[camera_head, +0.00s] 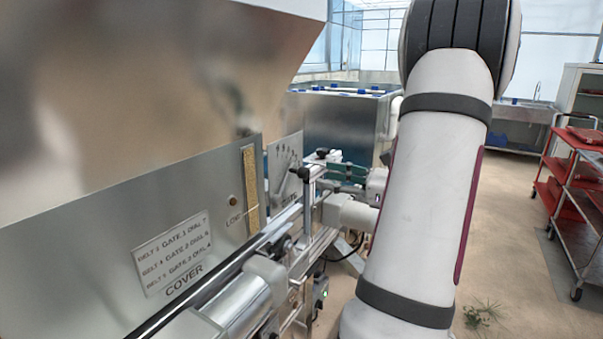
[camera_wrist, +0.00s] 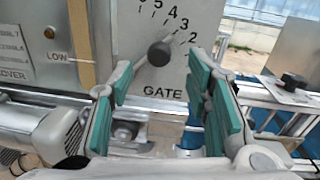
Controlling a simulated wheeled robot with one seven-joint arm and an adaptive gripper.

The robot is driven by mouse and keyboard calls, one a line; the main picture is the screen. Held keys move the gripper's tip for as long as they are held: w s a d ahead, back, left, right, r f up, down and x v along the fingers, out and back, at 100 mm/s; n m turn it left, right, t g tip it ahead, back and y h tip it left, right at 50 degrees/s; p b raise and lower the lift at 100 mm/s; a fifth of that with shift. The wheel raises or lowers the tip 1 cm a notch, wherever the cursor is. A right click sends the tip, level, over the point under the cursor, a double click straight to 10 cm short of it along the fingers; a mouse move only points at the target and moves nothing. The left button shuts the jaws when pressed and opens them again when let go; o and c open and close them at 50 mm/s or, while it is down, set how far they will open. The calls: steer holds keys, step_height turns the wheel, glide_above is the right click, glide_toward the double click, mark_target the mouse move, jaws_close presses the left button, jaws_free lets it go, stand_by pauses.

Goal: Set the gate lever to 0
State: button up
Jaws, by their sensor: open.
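The gate plate (camera_head: 285,158) is a grey upright panel beside the hopper. In the wrist view the gate plate (camera_wrist: 208,14) shows the numbers 5, 4, 3 and 2 in an arc, with the word GATE below. The lever's round black knob (camera_wrist: 160,54) stands in front of the plate, lower left of the 2 and 3. Which number the lever points to cannot be told. My gripper (camera_wrist: 161,72) is open, its green-padded fingers either side of the knob, with visible gaps. It also shows in the head view (camera_head: 347,171).
A card (camera_head: 173,254) listing belt, gate and dial settings is on the cover panel left of the gate. A tan strip marked LOW (camera_head: 251,190) stands beside the plate. Rails and conveyor parts lie below. A red cart (camera_head: 578,165) stands at the right, beyond open floor.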

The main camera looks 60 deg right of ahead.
mark_target(308, 173)
steer(key=w, duration=0.5)
steer(key=w+a, duration=0.1)
steer(key=w, duration=0.1)
steer(key=shift+w, duration=0.15)
steer(key=shift+a, duration=0.1)
jaws_close()
